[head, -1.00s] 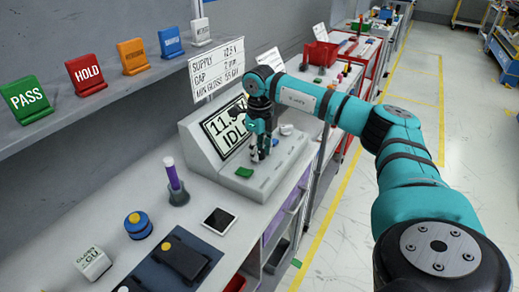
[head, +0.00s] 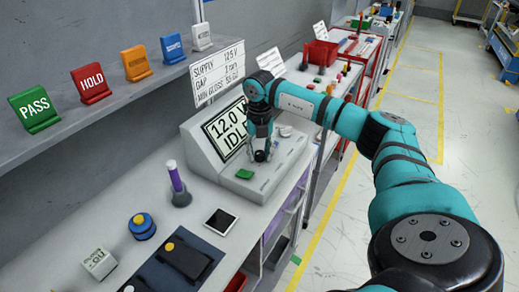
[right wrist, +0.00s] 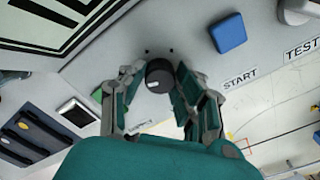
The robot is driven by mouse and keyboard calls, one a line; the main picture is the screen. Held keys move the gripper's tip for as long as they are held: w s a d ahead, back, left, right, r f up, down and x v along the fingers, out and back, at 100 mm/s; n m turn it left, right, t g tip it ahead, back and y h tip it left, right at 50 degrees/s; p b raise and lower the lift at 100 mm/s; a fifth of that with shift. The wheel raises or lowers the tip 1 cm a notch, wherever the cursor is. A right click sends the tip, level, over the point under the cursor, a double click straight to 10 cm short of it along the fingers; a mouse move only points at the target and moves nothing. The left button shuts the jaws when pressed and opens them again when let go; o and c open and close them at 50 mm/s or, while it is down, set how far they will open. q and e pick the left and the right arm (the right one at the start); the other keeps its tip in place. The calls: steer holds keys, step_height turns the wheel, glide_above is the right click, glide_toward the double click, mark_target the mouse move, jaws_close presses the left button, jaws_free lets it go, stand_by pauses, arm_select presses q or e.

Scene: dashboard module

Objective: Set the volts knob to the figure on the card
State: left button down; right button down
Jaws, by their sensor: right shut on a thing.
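The dark round volts knob (right wrist: 158,75) sits on the sloped panel of the grey console (head: 197,155). My right gripper (right wrist: 158,72) is shut on the knob, with a finger on each side. The console display (head: 226,129) reads 12.0 V and IDLE. The white card (head: 217,76) behind the console has a SUPPLY line that looks like 12.5 V, though the print is small. My left gripper is not in view.
A green button (head: 244,174) is on the console front. In the wrist view a blue button (right wrist: 228,33) is beside the START label. Coloured signs line the shelf above.

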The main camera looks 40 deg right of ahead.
mark_target(260, 152)
steer(key=m+p, duration=0.1)
steer(key=m, duration=0.2)
steer(key=m+p, duration=0.1)
steer(key=m, duration=0.3)
steer(key=shift+d+r, duration=0.1)
steer(key=shift+r, duration=0.1)
steer(key=m+p, duration=0.2)
steer(key=m, duration=0.4)
steer(key=shift+w+m, duration=0.1)
steer(key=shift+m, duration=0.3)
steer(key=c, duration=0.9)
jaws_free()
steer(key=shift+f, duration=0.1)
steer(key=shift+c, duration=0.2)
step_height(260, 152, up, 12)
